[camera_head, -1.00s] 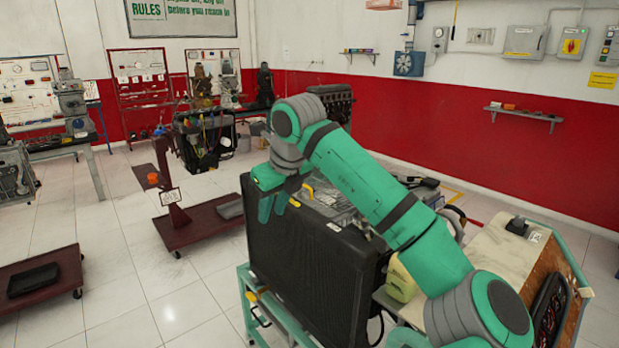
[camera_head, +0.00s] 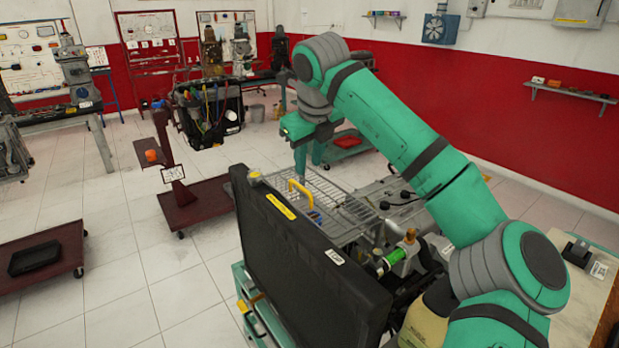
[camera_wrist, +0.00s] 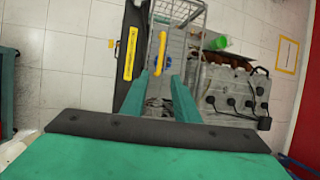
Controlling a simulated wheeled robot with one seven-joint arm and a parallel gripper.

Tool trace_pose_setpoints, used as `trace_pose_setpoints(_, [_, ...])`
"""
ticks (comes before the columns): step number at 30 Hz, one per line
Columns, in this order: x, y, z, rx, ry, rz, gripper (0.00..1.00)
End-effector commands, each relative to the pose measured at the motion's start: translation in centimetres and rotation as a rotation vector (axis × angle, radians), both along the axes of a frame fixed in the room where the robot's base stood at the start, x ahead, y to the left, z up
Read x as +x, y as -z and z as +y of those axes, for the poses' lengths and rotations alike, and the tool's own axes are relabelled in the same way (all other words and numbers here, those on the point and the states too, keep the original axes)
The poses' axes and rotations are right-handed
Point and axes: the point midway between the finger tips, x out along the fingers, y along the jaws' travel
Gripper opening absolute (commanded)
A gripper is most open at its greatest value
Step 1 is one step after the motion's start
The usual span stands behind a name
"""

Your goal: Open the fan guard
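The fan guard (camera_head: 345,207) is a grey wire mesh lying roughly flat behind the black radiator (camera_head: 300,265), beside the engine. Its yellow handle (camera_head: 302,192) stands up at the radiator side. In the wrist view the handle (camera_wrist: 161,52) lies ahead of my fingertips, near the line between them, and the mesh (camera_wrist: 192,14) extends beyond it. My gripper (camera_head: 309,165) is above the far side of the guard, pointing down, with its fingers apart and nothing between them. In the wrist view my gripper (camera_wrist: 160,76) also shows a gap. I see no contact with the handle.
The engine (camera_head: 395,205) with black leads stands right of the guard. A green-capped part (camera_head: 393,258) sits near the guard's close end. A dark red trolley (camera_head: 200,210) stands to the left. A wooden-topped bench (camera_head: 570,265) is at the right. Open floor lies left.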

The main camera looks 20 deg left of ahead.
Motion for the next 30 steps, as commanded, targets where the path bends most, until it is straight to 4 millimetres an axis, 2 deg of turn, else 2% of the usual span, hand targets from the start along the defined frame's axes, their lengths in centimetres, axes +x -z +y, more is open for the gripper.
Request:
trace_pose_setpoints(15, [3.0,7.5,1.6,0.002,-0.001,0.003,0.28])
trace_pose_setpoints(21, [3.7,9.0,1.9,0.0,-0.001,0.002,0.28])
trace_pose_setpoints(30, [3.8,9.3,2.0,0.001,-0.002,0.001,0.28])
